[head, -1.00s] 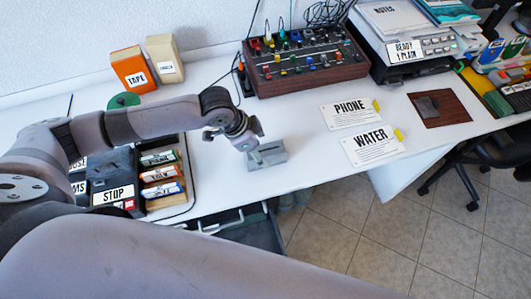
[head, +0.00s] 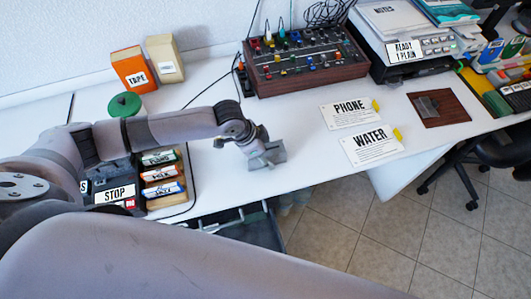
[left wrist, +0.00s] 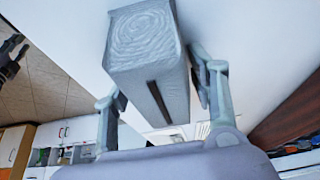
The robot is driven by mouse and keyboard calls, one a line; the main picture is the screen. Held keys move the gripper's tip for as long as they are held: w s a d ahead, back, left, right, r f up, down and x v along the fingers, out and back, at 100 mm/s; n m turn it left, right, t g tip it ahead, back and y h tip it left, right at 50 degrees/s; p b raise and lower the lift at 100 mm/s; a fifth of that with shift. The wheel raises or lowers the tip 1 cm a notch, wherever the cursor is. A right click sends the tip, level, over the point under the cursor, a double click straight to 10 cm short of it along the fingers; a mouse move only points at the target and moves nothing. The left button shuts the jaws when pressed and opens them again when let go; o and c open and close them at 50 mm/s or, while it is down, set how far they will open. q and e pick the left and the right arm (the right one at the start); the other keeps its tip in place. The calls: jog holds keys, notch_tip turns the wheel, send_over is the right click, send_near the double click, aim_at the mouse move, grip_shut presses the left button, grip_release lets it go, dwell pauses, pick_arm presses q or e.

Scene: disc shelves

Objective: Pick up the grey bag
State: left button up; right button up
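The grey bag (head: 274,154) is a boxy light-grey piece on the white desk, near its front edge. In the left wrist view the bag (left wrist: 145,38) shows a ringed pattern on one face and a dark strip on its side. My left gripper (head: 260,151) is at the bag in the head view and covers part of it. In the left wrist view its fingers (left wrist: 158,82) stand apart on either side of the bag, with a gap visible on the right; contact on the left is unclear.
A mixer panel (head: 306,62) stands behind the bag. A tray of labelled boxes (head: 160,173) lies to the left, with an orange tape box (head: 134,70) behind. PHONE (head: 350,112) and WATER (head: 371,145) cards lie right. An open drawer (head: 243,230) is below the desk edge.

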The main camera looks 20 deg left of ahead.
pick_arm(q)
jog(key=c, duration=0.9)
jog(key=shift+r, duration=0.15)
